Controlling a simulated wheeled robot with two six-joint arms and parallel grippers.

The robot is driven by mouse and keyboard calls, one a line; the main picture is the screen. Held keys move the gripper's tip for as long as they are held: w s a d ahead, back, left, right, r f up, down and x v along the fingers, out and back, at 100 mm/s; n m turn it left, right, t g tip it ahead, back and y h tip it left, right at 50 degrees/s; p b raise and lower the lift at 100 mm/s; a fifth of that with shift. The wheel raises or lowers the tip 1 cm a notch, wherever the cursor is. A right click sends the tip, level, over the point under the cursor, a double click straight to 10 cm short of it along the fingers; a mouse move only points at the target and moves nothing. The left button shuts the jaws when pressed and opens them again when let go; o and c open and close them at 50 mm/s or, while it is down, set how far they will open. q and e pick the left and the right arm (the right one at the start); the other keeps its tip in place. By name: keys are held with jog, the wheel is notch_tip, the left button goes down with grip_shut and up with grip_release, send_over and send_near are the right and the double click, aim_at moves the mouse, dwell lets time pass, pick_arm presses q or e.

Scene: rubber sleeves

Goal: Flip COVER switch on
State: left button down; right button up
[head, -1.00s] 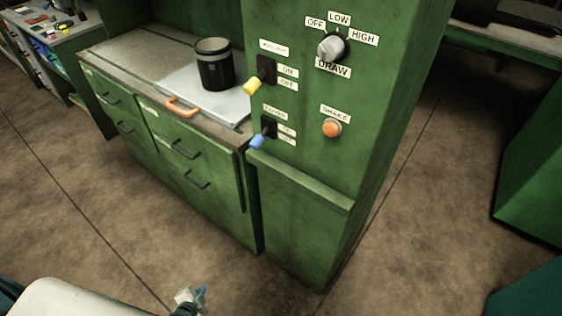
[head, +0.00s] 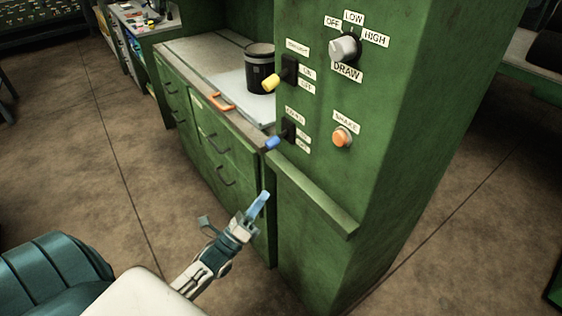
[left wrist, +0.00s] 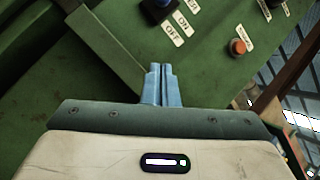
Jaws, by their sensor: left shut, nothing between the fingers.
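The COVER switch (head: 273,142) is a dark block with a blue-tipped lever on the green panel, with small labels beside it. Its lever tip sticks out to the left and slightly down. In the left wrist view the switch (left wrist: 158,9) is partly cut off at the top edge, next to ON and OFF labels. My left gripper (head: 262,197) is shut and empty, its light-blue fingers pointing up below the switch and apart from it. The closed fingers (left wrist: 161,72) also show in the left wrist view, with the OFF label beyond them. My right gripper is out of view.
Above is a yellow-tipped switch (head: 272,82). A silver DRAW knob (head: 344,49) and an orange SHAKE button (head: 342,136) are to the right. A green ledge (head: 312,195) juts out below. A black canister (head: 260,68) stands on the counter at left.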

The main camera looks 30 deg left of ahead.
aim_at(278, 139)
pick_arm(q)
jog(key=shift+a, duration=0.1)
